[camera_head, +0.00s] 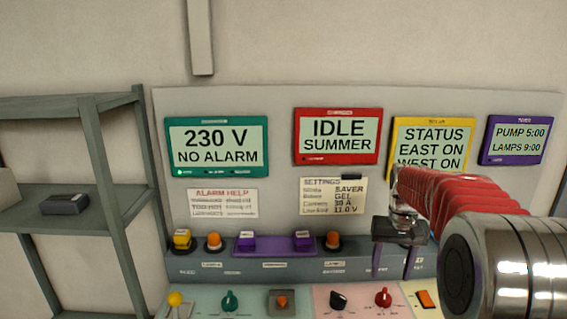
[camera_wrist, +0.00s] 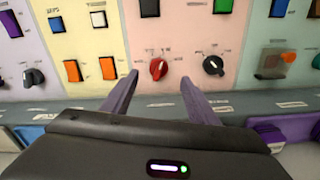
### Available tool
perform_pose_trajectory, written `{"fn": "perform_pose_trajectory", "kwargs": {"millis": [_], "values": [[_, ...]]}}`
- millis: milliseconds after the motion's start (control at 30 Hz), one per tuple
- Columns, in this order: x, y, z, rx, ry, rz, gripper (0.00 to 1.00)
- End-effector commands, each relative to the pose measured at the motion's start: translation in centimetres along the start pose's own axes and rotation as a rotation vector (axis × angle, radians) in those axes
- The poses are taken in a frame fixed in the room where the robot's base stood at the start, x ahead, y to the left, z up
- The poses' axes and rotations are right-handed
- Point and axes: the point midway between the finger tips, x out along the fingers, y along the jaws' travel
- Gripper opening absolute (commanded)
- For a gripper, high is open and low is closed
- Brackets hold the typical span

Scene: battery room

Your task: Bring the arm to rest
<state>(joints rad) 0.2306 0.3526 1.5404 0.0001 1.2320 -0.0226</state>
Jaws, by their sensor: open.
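My arm, in a ribbed red sleeve, reaches in from the right in the head view. My gripper (camera_head: 393,268) hangs in front of the right part of the control panel, above the sloping desk. Its two purple fingers are apart with nothing between them. In the wrist view my gripper (camera_wrist: 159,80) also shows open and empty. Beyond the fingertips is the pink desk section with a red knob (camera_wrist: 158,68) and a black knob (camera_wrist: 213,65). I cannot tell the exact gap between the fingertips and the desk.
The upright panel (camera_head: 285,230) carries several displays; my arm overlaps the yellow-framed one (camera_head: 432,135). A grey ledge (camera_head: 215,268) with several buttons runs below. A metal shelf (camera_head: 60,215) with a dark box (camera_head: 65,204) stands at left.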

Motion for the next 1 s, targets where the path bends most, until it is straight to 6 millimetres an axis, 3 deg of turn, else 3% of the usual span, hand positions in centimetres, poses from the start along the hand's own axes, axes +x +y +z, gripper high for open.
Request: {"fn": "perform_pose_trajectory", "kwargs": {"millis": [1000], "values": [[-2.4, -4.4, 18.0, -0.083, 0.205, -0.01, 0.54]]}}
